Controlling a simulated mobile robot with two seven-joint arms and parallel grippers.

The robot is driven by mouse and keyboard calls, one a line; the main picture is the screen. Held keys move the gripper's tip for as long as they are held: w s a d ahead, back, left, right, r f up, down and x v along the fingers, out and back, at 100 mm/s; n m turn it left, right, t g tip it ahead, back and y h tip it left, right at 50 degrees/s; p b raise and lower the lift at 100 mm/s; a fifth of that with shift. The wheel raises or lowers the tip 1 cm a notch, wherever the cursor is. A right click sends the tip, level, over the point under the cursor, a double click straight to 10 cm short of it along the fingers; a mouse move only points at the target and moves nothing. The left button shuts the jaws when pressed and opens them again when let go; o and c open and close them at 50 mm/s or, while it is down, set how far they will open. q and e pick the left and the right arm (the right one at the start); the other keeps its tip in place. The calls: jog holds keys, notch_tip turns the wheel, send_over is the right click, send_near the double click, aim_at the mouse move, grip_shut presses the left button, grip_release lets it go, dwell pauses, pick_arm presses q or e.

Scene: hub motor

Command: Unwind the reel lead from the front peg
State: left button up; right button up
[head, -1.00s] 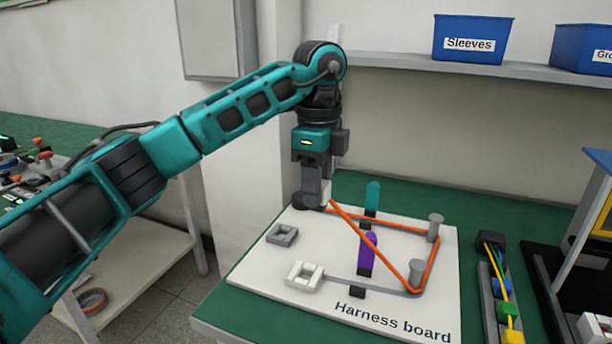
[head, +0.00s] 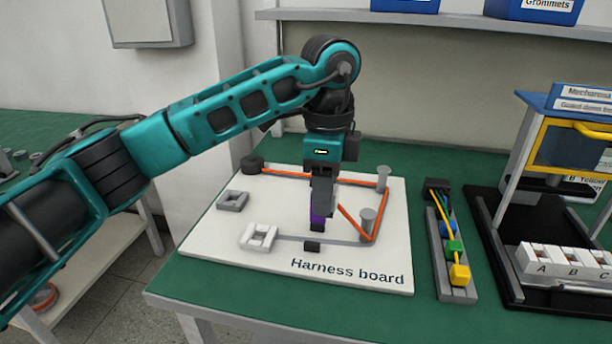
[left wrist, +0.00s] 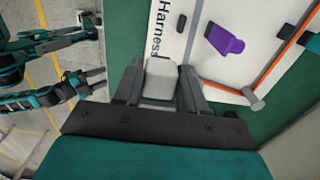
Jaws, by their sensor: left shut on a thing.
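The orange reel lead (head: 345,216) runs from the dark round reel (head: 252,165) along the back of the white harness board (head: 215,252) to the grey back peg (head: 382,180). It then passes to the grey front peg (head: 367,222), bends there and slants back to my left gripper (head: 320,207). That gripper hangs over the board, left of the front peg. In the left wrist view its fingers are shut on a pale grey block (left wrist: 161,78), apparently the lead's end. The front peg (left wrist: 251,98) shows there too. What may be my right gripper (left wrist: 90,82) is too small to read.
A tray of coloured connectors (head: 455,272) and a rack (head: 560,262) lie to the right.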

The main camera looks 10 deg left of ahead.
pick_arm(q)
jog(key=shift+s+d+f, duration=0.15)
jog(key=shift+d+f, duration=0.1)
jog(key=shift+d, duration=0.3)
jog(key=shift+s+d+f, duration=0.15)
jog(key=shift+d+f, duration=0.1)
jog(key=shift+d, duration=0.25)
jog(key=d+p, duration=0.1)
jog(key=d, duration=0.7)
jog(key=shift+w, duration=0.25)
jog(key=shift+p, duration=0.3)
